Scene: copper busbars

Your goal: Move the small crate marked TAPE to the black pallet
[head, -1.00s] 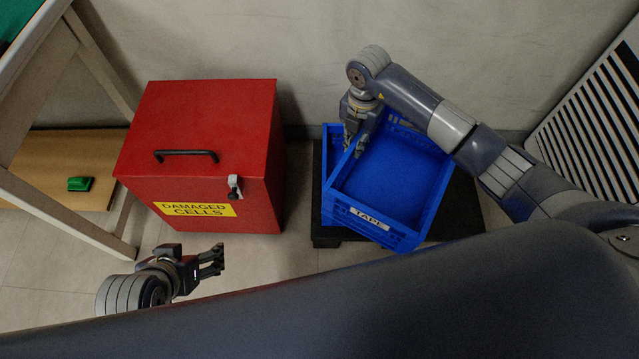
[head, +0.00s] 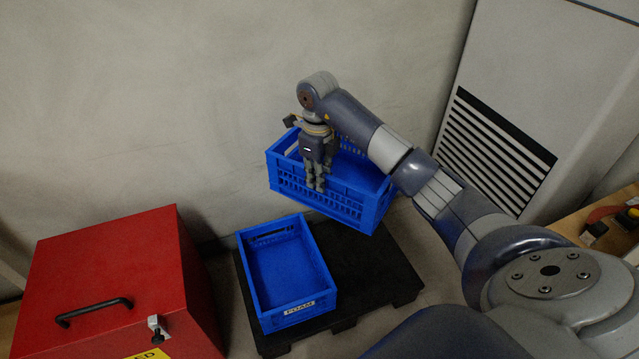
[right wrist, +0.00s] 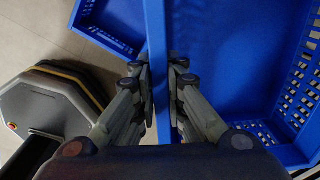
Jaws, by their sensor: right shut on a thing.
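A small blue crate (head: 352,205) hangs from my right gripper (head: 318,186), which is shut on its near wall. Its label does not show now; a second earlier it read TAPE. In the right wrist view the fingers (right wrist: 161,75) pinch the crate's wall (right wrist: 158,40) from both sides. The crate appears raised, over the far right part of the black pallet (head: 378,275) and close to the back wall; I cannot tell its exact height. My left gripper is out of view.
A second blue crate marked FOAM (head: 284,322) stands on the left part of the pallet. A red box (head: 110,265) stands to its left. A white slatted cabinet (head: 535,90) is at the right. The pallet's right part shows bare.

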